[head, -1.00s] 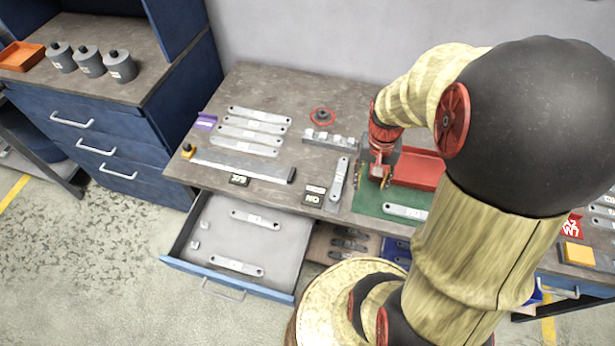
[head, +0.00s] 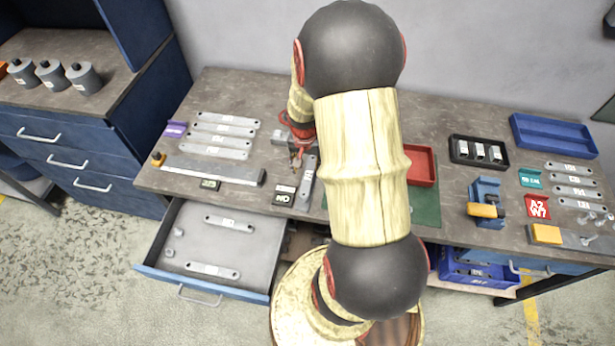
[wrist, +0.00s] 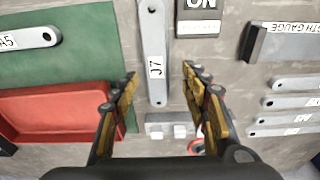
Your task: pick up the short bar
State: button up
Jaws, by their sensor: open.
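A short grey bar (wrist: 155,50) with a hole at its end and a white label lies on the table, lengthwise between my fingers in the wrist view. In the head view this bar (head: 308,182) lies left of the green mat, by the front edge. My gripper (wrist: 160,78) is open above it, one finger on each side, and nothing is held. In the head view my gripper (head: 297,160) is partly hidden by my arm. Another bar (wrist: 28,38) lies on the green mat (wrist: 85,45). Several more bars (head: 222,131) lie at the left.
A dark sign (wrist: 198,5) and a long gauge (head: 213,170) are close by. An open drawer (head: 205,245) holds two bars. A blue tray (head: 553,134) stands far right.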

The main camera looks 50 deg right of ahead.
aim_at(308, 175)
jog(key=f, duration=0.4)
jog(key=shift+s+d+f+b, duration=0.1)
jog(key=shift+s+d+b, duration=0.15)
jog(key=shift+b, duration=0.15)
jog(key=shift+w+d+f, duration=0.1)
jog(key=shift+f, duration=0.4)
jog(key=shift+r, duration=0.1)
jog(key=shift+c, duration=0.2)
jog(key=c, duration=1.1)
grip_shut()
